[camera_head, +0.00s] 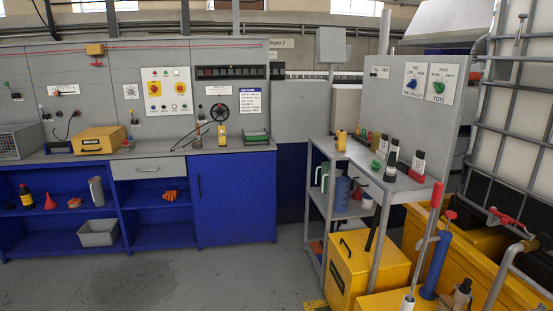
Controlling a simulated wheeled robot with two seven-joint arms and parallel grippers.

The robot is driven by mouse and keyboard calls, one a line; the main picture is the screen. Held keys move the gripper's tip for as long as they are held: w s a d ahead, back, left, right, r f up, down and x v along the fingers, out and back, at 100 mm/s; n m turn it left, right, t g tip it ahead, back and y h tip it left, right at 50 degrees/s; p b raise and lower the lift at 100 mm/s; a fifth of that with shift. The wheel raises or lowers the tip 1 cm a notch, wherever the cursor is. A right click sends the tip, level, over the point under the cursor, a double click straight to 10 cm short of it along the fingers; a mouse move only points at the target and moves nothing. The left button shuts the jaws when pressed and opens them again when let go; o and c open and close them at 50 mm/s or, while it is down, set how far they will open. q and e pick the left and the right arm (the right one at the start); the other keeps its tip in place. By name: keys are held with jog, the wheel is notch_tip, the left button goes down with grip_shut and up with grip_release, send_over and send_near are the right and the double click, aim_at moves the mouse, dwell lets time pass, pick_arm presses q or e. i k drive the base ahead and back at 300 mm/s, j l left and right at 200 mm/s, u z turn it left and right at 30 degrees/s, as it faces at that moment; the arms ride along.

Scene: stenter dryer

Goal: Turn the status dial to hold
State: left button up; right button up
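A green dial (438,87) sits on a white plate on the grey panel at the right. The plate reads "TOTE" below the dial, with small lettering above that looks like "HOLD" and another word on either side. I cannot tell which word the dial points at. A second dial (412,84), blue, is on a similar plate just left of it, with lettering like "MID", "LOW" and "HIGH". Neither of my grippers shows in the head view.
A grey bench (384,176) with bottles and jars stands below the panel. Yellow bins (480,258) and a caged white tank (515,117) are at the right. A long blue workbench (236,198) lines the back left. The grey floor (190,282) in front is clear.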

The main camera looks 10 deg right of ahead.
aim_at(440, 88)
jog(key=i+z, duration=0.2)
jog(key=z, duration=0.2)
jog(key=i+z, duration=0.2)
jog(key=z, duration=0.2)
jog(key=i+j+z, duration=0.15)
jog(key=z, duration=0.25)
jog(key=i+j+z, duration=0.2)
jog(key=z, duration=0.45)
jog(key=i+j+z, duration=0.25)
jog(key=z, duration=0.2)
jog(key=i+j+z, duration=0.25)
jog(key=z, duration=0.2)
